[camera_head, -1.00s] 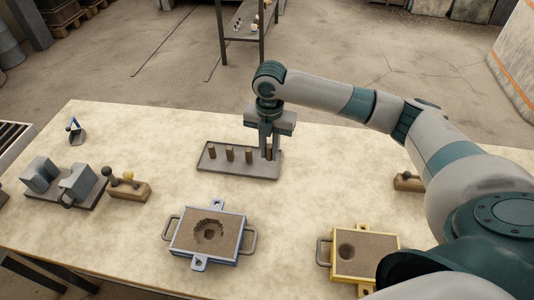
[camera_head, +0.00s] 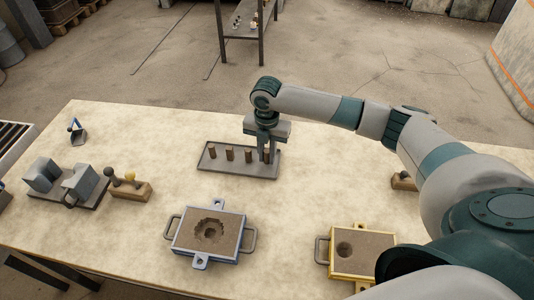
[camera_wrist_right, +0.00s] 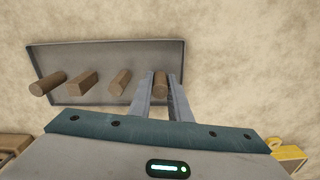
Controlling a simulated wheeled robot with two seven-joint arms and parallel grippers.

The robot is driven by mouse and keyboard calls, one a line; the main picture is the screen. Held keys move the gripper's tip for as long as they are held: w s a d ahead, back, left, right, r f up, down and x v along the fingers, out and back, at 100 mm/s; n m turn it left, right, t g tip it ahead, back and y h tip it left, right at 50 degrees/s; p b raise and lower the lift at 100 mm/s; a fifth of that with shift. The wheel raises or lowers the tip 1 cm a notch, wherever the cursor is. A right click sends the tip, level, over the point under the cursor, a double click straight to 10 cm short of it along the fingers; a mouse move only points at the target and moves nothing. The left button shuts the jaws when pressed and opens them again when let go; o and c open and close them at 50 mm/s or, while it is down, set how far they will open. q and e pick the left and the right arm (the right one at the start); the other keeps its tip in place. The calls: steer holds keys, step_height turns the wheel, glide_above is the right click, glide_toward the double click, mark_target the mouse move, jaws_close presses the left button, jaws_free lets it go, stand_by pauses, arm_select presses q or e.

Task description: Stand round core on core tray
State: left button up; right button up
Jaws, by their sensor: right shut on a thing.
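The grey core tray (camera_head: 205,168) lies on the table, left of my right arm. Several brown cores stand in a row on it, such as the leftmost core (camera_head: 212,153). My right gripper (camera_head: 265,156) points down over the tray's right end. It is shut on a brown round core (camera_head: 267,153), which is upright at the end of the row. In the right wrist view this core (camera_wrist_right: 160,82) shows between the fingers, over the tray (camera_wrist_right: 105,100). Its base looks at tray level, but I cannot tell whether it touches. My left gripper is not in view.
A blue-framed sand mould (camera_head: 210,235) and a yellow-framed one (camera_head: 362,252) lie nearer me. Grey blocks (camera_head: 78,184) and a wooden holder (camera_head: 132,190) stand at the left. The table between tray and moulds is clear.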

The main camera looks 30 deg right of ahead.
mark_target(267, 151)
steer(key=shift+f, duration=0.25)
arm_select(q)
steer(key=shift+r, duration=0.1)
arm_select(e)
steer(key=o, duration=0.7)
steer(key=shift+f, duration=0.1)
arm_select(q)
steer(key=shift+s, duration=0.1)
